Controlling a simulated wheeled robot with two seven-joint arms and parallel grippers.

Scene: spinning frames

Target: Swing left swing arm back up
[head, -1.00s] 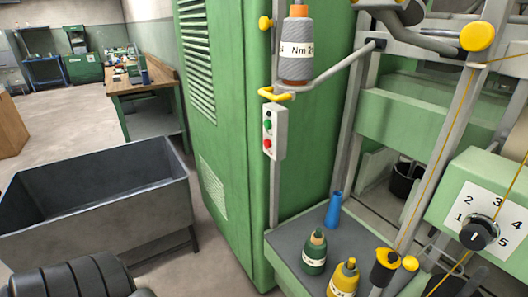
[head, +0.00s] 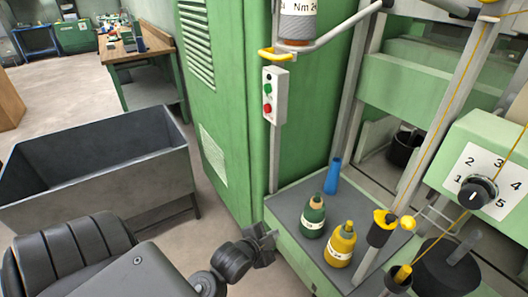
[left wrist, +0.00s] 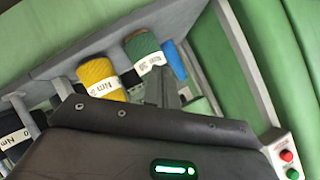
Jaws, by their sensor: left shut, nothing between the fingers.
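A grey swing arm (head: 341,28) runs from the frame post to a yellow handle (head: 275,54) beside the green cabinet. It carries a grey yarn bobbin (head: 298,24) marked Nm 24, cut off by the top edge of the head view. My left gripper (head: 268,241) is low in the head view, well below the handle and near the left edge of the grey shelf. It is shut and empty. In the left wrist view its dark body fills the bottom, and the swing arm is not recognisable there. My right gripper is not in view.
On the shelf (head: 285,203) stand a green bobbin (head: 313,217), a yellow bobbin (head: 341,245) and a blue cone (head: 333,175). A button box (head: 273,95) hangs beside the green cabinet (head: 232,110). A grey bin (head: 95,185) stands left, with open floor around it.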

